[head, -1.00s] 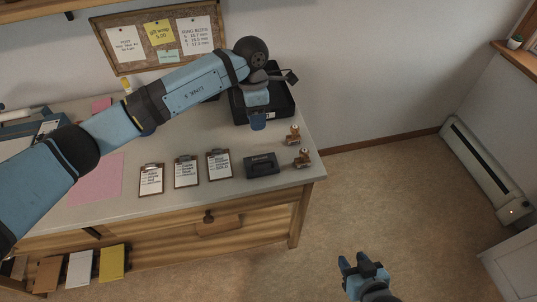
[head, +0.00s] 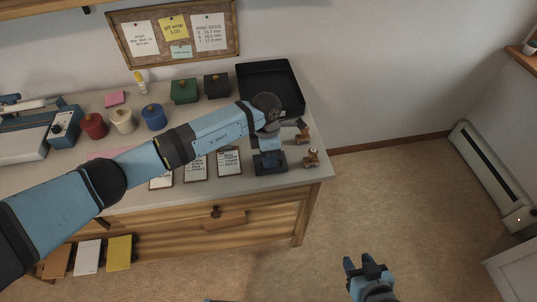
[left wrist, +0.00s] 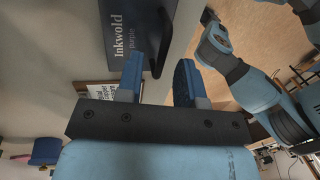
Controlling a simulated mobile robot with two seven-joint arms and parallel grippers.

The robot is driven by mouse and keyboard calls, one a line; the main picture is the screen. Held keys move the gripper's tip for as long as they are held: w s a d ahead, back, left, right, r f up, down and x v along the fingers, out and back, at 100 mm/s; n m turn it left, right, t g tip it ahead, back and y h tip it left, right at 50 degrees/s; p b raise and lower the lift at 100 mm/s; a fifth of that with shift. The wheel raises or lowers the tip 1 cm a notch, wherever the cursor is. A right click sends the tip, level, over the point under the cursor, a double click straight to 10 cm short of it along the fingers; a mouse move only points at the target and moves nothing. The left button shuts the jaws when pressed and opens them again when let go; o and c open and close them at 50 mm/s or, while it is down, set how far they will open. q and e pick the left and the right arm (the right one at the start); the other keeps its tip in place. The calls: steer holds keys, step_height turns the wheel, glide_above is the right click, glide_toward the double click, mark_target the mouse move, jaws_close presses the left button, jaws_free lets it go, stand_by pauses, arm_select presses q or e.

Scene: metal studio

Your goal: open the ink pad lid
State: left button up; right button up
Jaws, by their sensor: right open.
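The dark ink pad (head: 270,169) lies near the front right of the counter, partly hidden under my left gripper (head: 268,148). In the left wrist view its lid (left wrist: 128,28) is labelled "Inkwold purple" and looks closed. My left gripper in that view (left wrist: 158,82) has its blue fingers apart. A dark edge or tab of the pad shows between and beyond the fingertips; I cannot tell whether they touch it. My right gripper (head: 364,264) is open and empty, low over the floor, away from the counter.
Several stampers with brown handles, one here (head: 311,157), stand right of the pad near the counter's edge. Small clipboards, one here (head: 229,161), lie to its left. A black tray (head: 270,66) and green box (head: 184,91) are behind. Open floor lies right of the counter.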

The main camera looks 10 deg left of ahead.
arm_select(q)
steer(key=shift+c, duration=0.2)
jaws_close()
arm_select(e)
steer(key=shift+a, duration=0.1)
arm_select(q)
steer(key=shift+w+r, duration=0.1)
arm_select(e)
steer(key=shift+f, duration=0.1)
